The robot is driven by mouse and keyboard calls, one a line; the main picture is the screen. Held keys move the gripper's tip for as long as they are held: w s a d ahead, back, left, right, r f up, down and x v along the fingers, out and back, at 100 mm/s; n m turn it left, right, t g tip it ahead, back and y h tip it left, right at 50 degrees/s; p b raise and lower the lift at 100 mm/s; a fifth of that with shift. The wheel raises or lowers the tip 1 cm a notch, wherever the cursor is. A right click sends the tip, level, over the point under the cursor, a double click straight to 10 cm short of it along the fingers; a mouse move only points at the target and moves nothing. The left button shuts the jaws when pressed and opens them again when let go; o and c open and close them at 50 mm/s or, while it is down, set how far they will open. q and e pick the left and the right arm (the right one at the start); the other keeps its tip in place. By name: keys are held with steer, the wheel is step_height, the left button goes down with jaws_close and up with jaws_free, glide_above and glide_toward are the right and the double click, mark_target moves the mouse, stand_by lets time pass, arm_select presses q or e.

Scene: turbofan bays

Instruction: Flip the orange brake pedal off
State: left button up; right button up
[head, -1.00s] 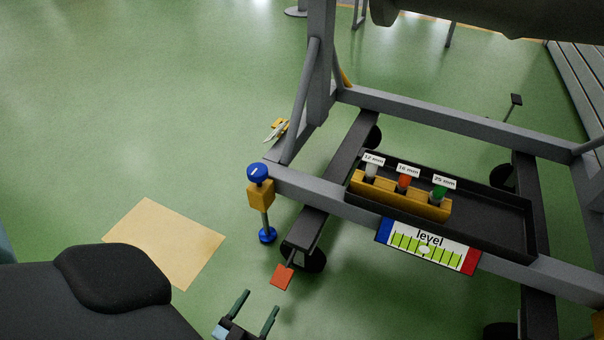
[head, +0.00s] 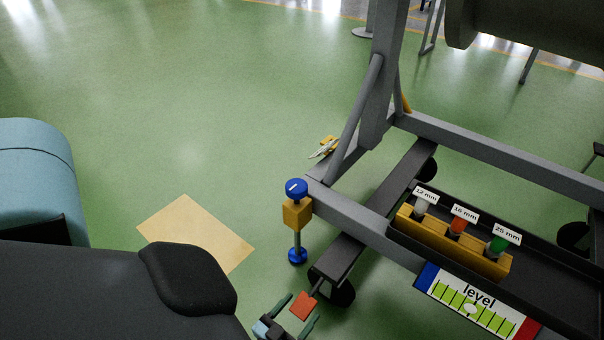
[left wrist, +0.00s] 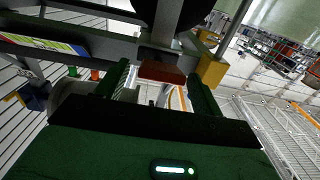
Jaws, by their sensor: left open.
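The orange brake pedal (head: 303,305) sticks out beside the dark caster wheel at the near left corner of the grey engine stand (head: 345,215). My left gripper (head: 299,311) is open, with its two green fingers on either side of the pedal in the head view. In the left wrist view the pedal (left wrist: 162,72) shows as a dark red block between and just beyond the fingertips of my left gripper (left wrist: 163,80). I cannot tell whether a finger touches it. My right gripper is not in view.
A blue-knobbed jack with a yellow block (head: 297,215) stands left of the caster. A black tray (head: 560,262) holds a yellow rack (head: 455,243) with labelled sockets. A level gauge (head: 475,305) hangs in front. A tan sheet (head: 195,235) lies on open green floor.

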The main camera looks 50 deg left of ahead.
mark_target(302, 307)
arm_select(q)
steer(key=shift+x, duration=0.9)
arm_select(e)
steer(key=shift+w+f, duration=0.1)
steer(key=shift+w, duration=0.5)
arm_select(q)
steer(key=shift+c, duration=0.2)
